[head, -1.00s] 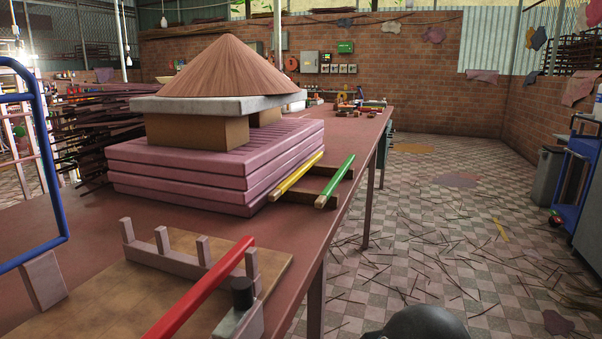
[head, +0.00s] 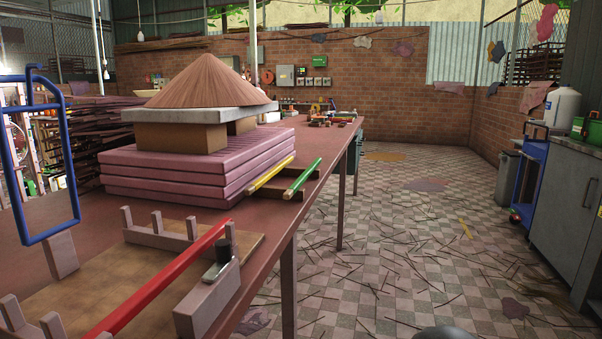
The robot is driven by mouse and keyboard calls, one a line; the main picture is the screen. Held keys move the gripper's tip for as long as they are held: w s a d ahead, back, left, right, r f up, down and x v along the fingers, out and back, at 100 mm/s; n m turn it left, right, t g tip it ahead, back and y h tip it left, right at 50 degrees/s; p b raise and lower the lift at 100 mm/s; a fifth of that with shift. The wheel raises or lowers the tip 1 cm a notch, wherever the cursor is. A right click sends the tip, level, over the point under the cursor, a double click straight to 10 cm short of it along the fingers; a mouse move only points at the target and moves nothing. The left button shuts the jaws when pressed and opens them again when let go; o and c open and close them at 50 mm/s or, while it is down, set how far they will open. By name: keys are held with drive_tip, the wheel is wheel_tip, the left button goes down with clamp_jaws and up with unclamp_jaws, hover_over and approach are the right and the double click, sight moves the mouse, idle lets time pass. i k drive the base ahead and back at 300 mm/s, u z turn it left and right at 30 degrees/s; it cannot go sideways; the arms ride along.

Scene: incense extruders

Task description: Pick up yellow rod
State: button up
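The yellow rod (head: 270,174) lies on the table (head: 330,150) beside the stack of pink slabs (head: 190,173), close to the table's right edge. It rests across dark wooden supports (head: 279,186), with its near end toward me. A green rod (head: 302,178) lies roughly parallel to it, just to its right, on the same supports. My gripper does not show in the head view. A dark rounded shape (head: 440,332) shows at the bottom edge, and I cannot tell what it is.
A red rod (head: 165,280) lies in a pronged rack on a board (head: 110,268) at the near table. A blue frame (head: 75,170) stands at left. A cone of brown sticks (head: 208,75) tops the slab stack. Tiled floor (head: 400,250) with scattered sticks lies right; a blue cart (head: 530,180) stands beyond.

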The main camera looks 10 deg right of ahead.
sight(273, 172)
drive_tip(key=z, duration=1.65)
drive_tip(key=i, duration=2.45)
drive_tip(key=u, duration=4.2)
